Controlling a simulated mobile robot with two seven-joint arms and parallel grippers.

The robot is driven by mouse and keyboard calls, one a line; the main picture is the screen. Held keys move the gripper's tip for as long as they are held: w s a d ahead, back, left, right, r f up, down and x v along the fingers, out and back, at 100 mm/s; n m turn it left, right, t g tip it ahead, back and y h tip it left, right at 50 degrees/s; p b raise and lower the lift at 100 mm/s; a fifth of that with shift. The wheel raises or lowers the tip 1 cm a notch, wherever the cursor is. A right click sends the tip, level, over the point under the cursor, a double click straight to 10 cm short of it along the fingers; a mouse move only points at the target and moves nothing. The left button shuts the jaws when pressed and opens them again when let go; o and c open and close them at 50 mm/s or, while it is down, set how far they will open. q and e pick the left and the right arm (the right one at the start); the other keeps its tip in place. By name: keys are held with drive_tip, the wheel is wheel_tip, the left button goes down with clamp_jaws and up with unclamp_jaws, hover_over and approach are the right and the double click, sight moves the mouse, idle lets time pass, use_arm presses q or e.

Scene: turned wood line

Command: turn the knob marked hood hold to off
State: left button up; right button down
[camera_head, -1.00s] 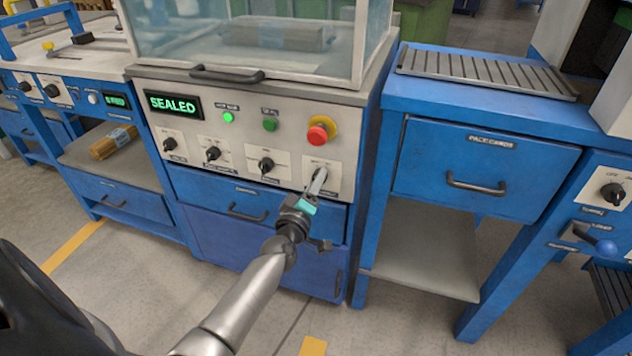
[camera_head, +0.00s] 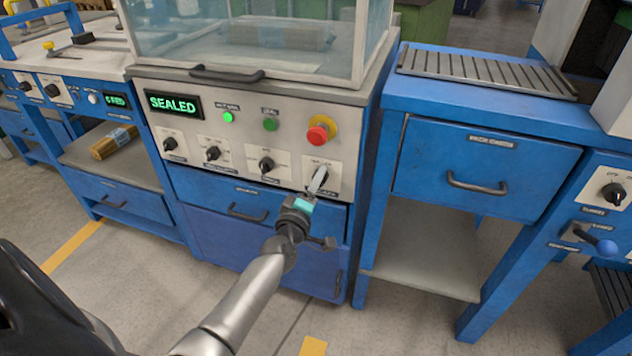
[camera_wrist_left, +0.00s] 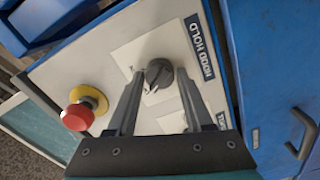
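The knob marked HOOD HOLD (camera_wrist_left: 158,73) is a dark round knob on a pale plate, with its label (camera_wrist_left: 199,47) beside it in the left wrist view. In the head view it is the rightmost knob (camera_head: 325,175) on the machine's front panel, partly hidden by my fingers. My left gripper (camera_wrist_left: 160,72) is open, with its fingertips on either side of the knob. A gap shows between the knob and each finger, narrower at the left finger. The left gripper also shows in the head view (camera_head: 317,181). I cannot read the knob's pointer position. My right gripper is not in view.
The panel (camera_head: 295,130) also holds several dark knobs in a row, a lit SEALED display (camera_head: 173,105), green lamps and a red stop button (camera_head: 318,132) on a yellow base above the gripper. A glass hood (camera_head: 255,35) stands above, and a blue drawer (camera_head: 250,205) lies below.

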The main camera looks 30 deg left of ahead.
use_arm(q)
drive_tip(key=o, duration=0.3)
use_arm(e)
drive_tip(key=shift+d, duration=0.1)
use_arm(q)
drive_tip(key=p+v, duration=0.4)
drive_tip(key=v, duration=1.1)
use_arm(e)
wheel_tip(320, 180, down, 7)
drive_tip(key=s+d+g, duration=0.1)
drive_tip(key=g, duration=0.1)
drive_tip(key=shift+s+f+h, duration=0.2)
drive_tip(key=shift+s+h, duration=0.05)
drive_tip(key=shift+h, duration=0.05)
use_arm(q)
drive_tip(key=shift+s+d, duration=0.1)
drive_tip(key=shift+d, duration=0.05)
